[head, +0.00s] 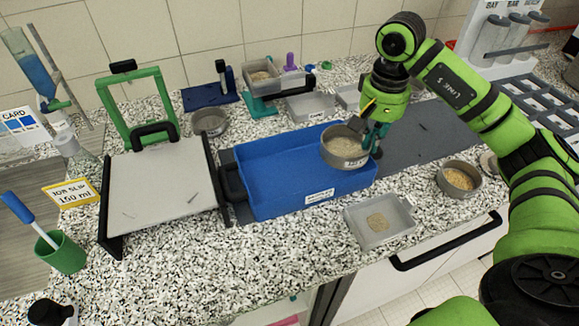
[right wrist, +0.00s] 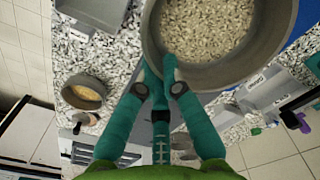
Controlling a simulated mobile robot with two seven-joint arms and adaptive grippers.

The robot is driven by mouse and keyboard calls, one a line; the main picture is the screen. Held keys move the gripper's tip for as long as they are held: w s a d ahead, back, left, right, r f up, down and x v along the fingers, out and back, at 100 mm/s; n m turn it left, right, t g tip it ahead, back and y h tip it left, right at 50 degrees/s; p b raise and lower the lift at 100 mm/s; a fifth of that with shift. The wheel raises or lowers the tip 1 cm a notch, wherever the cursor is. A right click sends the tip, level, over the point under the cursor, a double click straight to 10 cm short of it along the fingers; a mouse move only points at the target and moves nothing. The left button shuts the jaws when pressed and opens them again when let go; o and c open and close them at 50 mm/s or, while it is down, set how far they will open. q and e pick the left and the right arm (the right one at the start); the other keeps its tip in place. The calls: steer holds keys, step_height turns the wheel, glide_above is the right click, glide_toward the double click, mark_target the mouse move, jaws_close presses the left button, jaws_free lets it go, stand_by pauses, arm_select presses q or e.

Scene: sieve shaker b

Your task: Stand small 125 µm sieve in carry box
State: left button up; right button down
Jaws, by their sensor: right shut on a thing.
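My right gripper (head: 376,136) is shut on the wall of a round grey sieve (head: 345,158) with pale grains in it. In the head view the sieve is over the right part of the blue carry box (head: 270,205); I cannot tell whether it touches the box floor. The right wrist view shows the teal fingers (right wrist: 158,80) pinching the near rim of the sieve (right wrist: 205,75), which looks level. The sieve's label is too small to read. The box has a white label on its front wall and looks otherwise empty. My left gripper is not in view.
A grey board with black rails (head: 165,185) stands left of the box. A grey tray (head: 380,222) with grains lies in front, and a second round sieve (head: 459,179) stands at the right. Another round pan (head: 209,122) is behind. A green cup (head: 61,252) stands front left.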

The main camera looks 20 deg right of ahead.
mark_target(344, 146)
steer(key=w+a+f+p, duration=0.2)
steer(key=a, duration=0.1)
steer(key=w+a+f+p, duration=0.1)
steer(key=shift+w+a, duration=0.1)
steer(key=shift+a, duration=0.1)
steer(key=w+a+f+p, duration=0.1)
steer(key=w+a, duration=0.1)
steer(key=w+a+f+p, duration=0.1)
steer(key=a+f, duration=0.1)
steer(key=shift+w+a+f, duration=0.15)
steer(key=shift+w+f, duration=0.15)
steer(key=shift+w, duration=0.1)
steer(key=shift+a+f, duration=0.1)
steer(key=shift+f, duration=0.15)
step_height(344, 146, down, 3)
steer(key=shift+f+p, duration=0.1)
steer(key=shift+p, duration=0.95)
steer(key=shift+f, duration=0.3)
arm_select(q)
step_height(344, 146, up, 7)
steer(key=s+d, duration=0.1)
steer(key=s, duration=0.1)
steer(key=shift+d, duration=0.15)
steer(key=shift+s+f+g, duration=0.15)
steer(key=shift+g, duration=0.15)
